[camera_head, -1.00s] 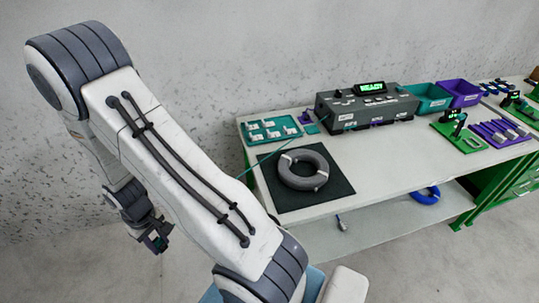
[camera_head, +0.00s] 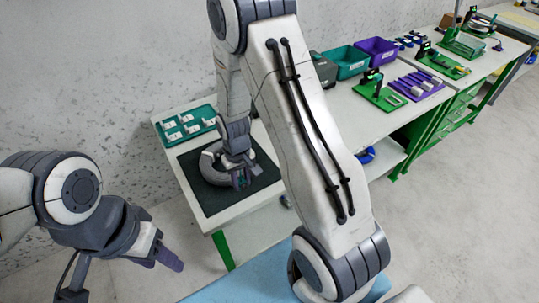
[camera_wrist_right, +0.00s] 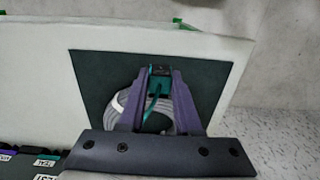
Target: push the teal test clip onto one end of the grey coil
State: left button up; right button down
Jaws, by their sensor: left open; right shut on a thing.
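The grey coil (camera_head: 211,167) lies on a black mat (camera_head: 197,190) on the white bench, partly hidden by my right gripper. My right gripper (camera_head: 243,180) points down at the coil's right side. In the right wrist view its purple fingers (camera_wrist_right: 160,78) are shut on the teal test clip (camera_wrist_right: 154,84). A teal lead runs back from the clip across the coil (camera_wrist_right: 133,100). I cannot tell whether the clip touches a coil end. My left gripper (camera_head: 170,260) is open and empty, left of and in front of the bench, well apart from the coil.
A teal tray (camera_head: 163,143) with several white pieces lies behind the mat. A grey device (camera_head: 323,70), partly hidden by my right arm, stands near teal (camera_head: 348,68) and purple bins (camera_head: 378,56). A purple rack (camera_head: 420,87) is further right. A blue coil (camera_head: 366,155) is below.

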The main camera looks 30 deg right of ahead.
aim_at(242, 178)
jog(key=w+r, duration=0.1)
jog(key=r+p, duration=0.1)
jog(key=r, duration=0.1)
jog(key=w+d+r, duration=0.1)
jog(key=shift+w+d+r+p, duration=0.1)
jog(key=shift+w+r+p, duration=0.15)
jog(key=shift+w+p, duration=0.1)
jog(key=shift+w+r, duration=0.15)
jog(key=shift+w, duration=0.05)
notch_tip(242, 178, down, 4)
jog(key=b, duration=0.3)
jog(key=shift+b, duration=0.35)
jog(key=shift+f+b, duration=0.3)
jog(key=shift+f, duration=0.2)
pick_arm(q)
jog(key=shift+d+f, duration=0.3)
jog(key=shift+f, duration=0.5)
pick_arm(e)
jog(key=shift+f, duration=0.2)
jog(key=shift+s+f, duration=0.2)
jog(key=shift+f, duration=0.95)
dwell(1.0)
jog(key=shift+c, duration=1.8)
grip_release()
